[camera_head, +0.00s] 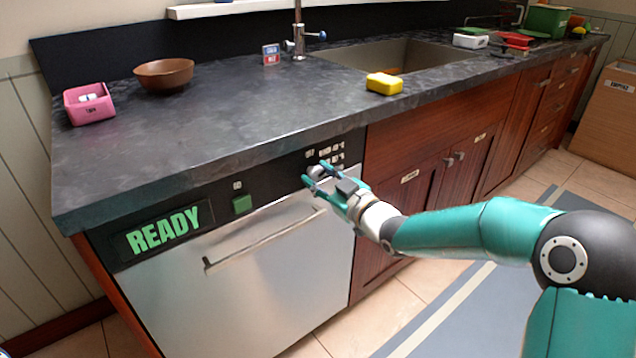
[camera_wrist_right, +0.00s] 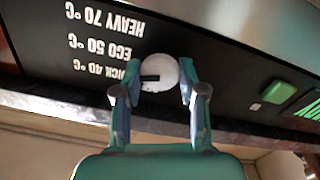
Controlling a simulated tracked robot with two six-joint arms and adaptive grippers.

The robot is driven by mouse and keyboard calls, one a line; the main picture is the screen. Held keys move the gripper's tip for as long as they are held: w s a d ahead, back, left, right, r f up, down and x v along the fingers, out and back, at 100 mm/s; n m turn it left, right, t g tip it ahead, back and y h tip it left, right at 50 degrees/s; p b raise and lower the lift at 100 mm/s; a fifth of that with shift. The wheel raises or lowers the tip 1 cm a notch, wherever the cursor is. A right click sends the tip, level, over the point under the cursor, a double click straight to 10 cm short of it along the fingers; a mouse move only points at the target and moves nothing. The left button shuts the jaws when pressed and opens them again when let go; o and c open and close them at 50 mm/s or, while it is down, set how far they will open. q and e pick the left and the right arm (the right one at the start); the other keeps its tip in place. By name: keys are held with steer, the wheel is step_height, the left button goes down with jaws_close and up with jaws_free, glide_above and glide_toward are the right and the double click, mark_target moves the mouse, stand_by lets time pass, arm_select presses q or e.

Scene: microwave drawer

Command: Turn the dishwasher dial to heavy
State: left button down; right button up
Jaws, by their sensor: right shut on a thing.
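The dishwasher (camera_head: 235,270) is under the left end of the counter, with a black control panel (camera_head: 275,180) along its top. The round white dial (camera_wrist_right: 160,66) shows in the right wrist view, with a dark pointer mark toward its left side, about level with the "QUICK 40 °C" label (camera_wrist_right: 105,74). The "ECO 50 °C" label (camera_wrist_right: 107,50) and "HEAVY 70 °C" label (camera_wrist_right: 113,20) sit above that; the text appears upside down. My right gripper (camera_head: 311,177) is shut on the dial, one finger on each side. In the head view its fingers mostly hide the dial.
A green button (camera_head: 242,204) and a display reading "READY" (camera_head: 163,232) are left of the dial. The dishwasher's handle (camera_head: 262,242) sticks out below. The counter (camera_head: 230,125) overhangs the panel; a yellow box (camera_head: 384,83) sits near its front edge. Open floor lies in front.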

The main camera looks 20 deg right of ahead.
steer(key=m, duration=0.3)
steer(key=f+m, duration=0.1)
steer(key=m, duration=0.2)
steer(key=m+p, duration=0.1)
steer(key=m, duration=0.5)
steer(key=shift+m, duration=0.4)
steer(key=shift+s, duration=0.1)
steer(key=o, duration=1.1)
steer(key=shift+r, duration=0.15)
steer(key=shift+o, duration=0.2)
steer(key=shift+r, duration=0.15)
steer(key=shift+s+d, duration=0.15)
steer(key=shift+s, duration=0.1)
steer(key=v, duration=1.1)
steer(key=shift+s, duration=0.2)
